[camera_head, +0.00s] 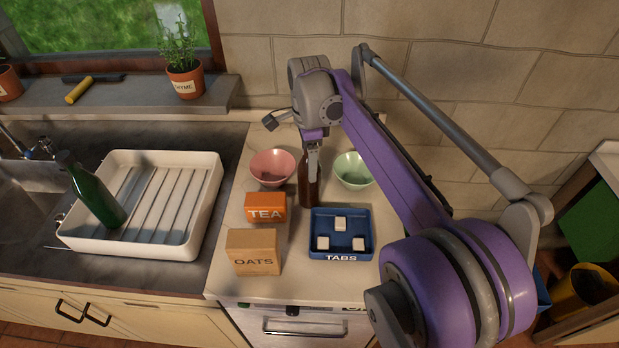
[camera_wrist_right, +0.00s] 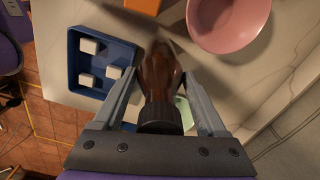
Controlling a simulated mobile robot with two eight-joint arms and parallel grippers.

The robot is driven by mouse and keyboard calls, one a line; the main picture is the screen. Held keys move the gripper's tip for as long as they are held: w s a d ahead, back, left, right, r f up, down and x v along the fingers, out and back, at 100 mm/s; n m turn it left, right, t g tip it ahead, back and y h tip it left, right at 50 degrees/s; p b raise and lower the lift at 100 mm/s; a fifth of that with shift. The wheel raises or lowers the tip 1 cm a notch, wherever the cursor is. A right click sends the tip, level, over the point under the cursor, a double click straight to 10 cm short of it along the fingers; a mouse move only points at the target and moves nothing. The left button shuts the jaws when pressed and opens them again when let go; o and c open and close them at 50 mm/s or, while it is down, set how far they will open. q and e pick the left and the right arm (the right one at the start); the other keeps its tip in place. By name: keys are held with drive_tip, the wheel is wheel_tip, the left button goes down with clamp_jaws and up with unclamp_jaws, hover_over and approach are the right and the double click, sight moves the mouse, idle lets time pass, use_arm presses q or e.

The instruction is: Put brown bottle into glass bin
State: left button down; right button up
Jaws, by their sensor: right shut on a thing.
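The brown bottle (camera_head: 308,188) is upright between the pink bowl and the green bowl, behind the blue tabs tray. My right gripper (camera_head: 313,148) is above it, shut on its upper part. In the right wrist view the bottle (camera_wrist_right: 161,72) lies between the two fingers of my right gripper (camera_wrist_right: 160,98), its dark cap towards the camera. I cannot tell whether its base touches the counter. At the far right stand a green container (camera_head: 592,222) and a yellow one (camera_head: 585,286); no label is readable, so I cannot tell which is the glass bin. My left gripper is not in view.
Close around the bottle are the pink bowl (camera_head: 272,167), green bowl (camera_head: 353,171), orange tea box (camera_head: 265,207) and blue tray (camera_head: 341,250) with white tabs. An oats box (camera_head: 253,252) stands in front. A green bottle (camera_head: 92,192) leans in the white dish rack (camera_head: 200,215).

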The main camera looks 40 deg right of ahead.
clamp_jaws()
